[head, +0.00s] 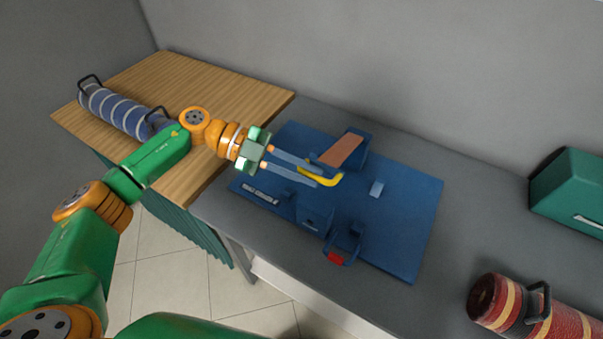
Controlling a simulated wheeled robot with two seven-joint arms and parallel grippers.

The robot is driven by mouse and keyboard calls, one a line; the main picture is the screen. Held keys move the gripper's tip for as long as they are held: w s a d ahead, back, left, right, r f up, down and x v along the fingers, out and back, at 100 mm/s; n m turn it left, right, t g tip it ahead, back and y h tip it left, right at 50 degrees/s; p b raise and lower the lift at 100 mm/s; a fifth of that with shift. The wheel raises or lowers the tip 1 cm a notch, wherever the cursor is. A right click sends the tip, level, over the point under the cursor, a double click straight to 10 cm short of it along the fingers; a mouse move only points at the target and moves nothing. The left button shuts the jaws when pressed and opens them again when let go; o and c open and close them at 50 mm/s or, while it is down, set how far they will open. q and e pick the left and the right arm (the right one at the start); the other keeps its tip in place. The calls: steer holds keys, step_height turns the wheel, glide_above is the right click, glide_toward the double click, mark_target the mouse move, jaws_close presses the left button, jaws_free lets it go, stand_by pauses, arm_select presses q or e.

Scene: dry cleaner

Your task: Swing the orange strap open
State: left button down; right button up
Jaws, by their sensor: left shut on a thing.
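The orange strap (342,149) is a flat brownish-orange strip lying on a raised blue block at the back of a blue board (410,215). My left gripper (317,175) reaches over the board from the left. Its two long grey-blue fingers are shut on a bent yellow piece (331,180), just in front of and below the strap in the picture. The fingers hide part of the yellow piece, and I cannot tell whether it joins the board. My right gripper is not in view.
The board also bears a small light-blue block (376,188) and a blue bracket with a red part (336,258). A blue striped roll (118,109) lies on the wooden top at left. A red striped roll (535,312) and a green box (570,190) are at right. Grey counter (470,215) is clear between.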

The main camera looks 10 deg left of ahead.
arm_select(q)
steer(key=shift+w+d+r+p, duration=0.15)
steer(key=shift+w+r+p, duration=0.2)
steer(key=shift+r, duration=0.45)
steer(key=shift+w+d+r+p, duration=0.1)
steer(key=shift+w+r, duration=0.35)
steer(key=shift+r, duration=0.3)
steer(key=shift+w+d+r+p, duration=0.15)
steer(key=shift+w+r+p, duration=0.2)
steer(key=shift+r, duration=0.45)
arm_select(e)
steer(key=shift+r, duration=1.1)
arm_select(q)
steer(key=c, duration=0.9)
jaws_free()
steer(key=shift+w, duration=0.2)
